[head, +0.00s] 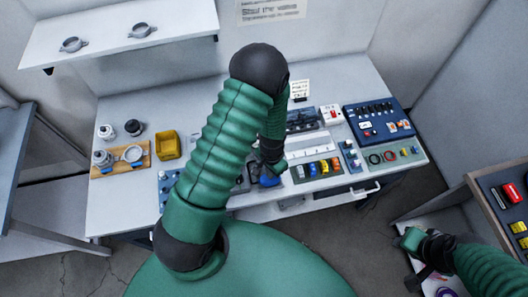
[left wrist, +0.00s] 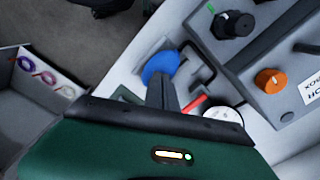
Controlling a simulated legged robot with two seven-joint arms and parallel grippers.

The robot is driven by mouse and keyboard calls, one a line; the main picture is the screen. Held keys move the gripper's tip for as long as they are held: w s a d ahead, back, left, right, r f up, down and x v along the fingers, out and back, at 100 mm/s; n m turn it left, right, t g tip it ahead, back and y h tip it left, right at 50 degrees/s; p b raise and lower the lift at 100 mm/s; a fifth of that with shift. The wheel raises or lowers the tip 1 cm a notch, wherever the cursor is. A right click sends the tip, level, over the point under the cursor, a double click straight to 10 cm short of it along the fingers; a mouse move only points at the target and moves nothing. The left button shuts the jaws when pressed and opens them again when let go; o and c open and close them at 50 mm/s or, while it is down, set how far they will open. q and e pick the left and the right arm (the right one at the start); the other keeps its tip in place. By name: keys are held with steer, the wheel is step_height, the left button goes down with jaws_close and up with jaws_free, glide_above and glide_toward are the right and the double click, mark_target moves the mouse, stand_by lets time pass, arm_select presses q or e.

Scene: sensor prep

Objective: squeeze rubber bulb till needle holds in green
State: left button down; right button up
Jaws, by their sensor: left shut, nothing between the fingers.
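The rubber bulb (left wrist: 159,66) is blue and round; it lies on the white bench at the upper middle of the left wrist view. In the head view, blue (head: 269,181) shows just below my left gripper (head: 268,164). My left gripper's fingers (left wrist: 162,92) are shut and empty; their tips overlap the bulb's near edge in the picture, and I cannot tell whether they touch it. A white round dial (left wrist: 223,114) shows right of the fingers, partly hidden; its needle and green band cannot be read. My right gripper (head: 428,244) is low at right, its opening unclear.
A grey box with an orange knob (left wrist: 270,80) stands close right of the bulb in the wrist view. A yellow bin (head: 167,145), a wooden board (head: 121,167) and a blue panel (head: 378,121) are on the bench. A shelf (head: 120,35) hangs above.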

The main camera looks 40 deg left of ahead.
arm_select(q)
steer(key=shift+f+b, duration=0.85)
steer(key=shift+f, duration=0.3)
stand_by(0.4)
steer(key=shift+r, duration=0.1)
step_height(320, 180, up, 7)
steer(key=p, duration=0.6)
stand_by(0.8)
steer(key=s+d+r+n+t+b, duration=0.2)
steer(key=s+d+r+b, duration=0.2)
steer(key=r+b, duration=0.6)
steer(key=shift+s+d+r+t, duration=0.2)
steer(key=shift+r+t, duration=0.1)
steer(key=shift+r, duration=0.15)
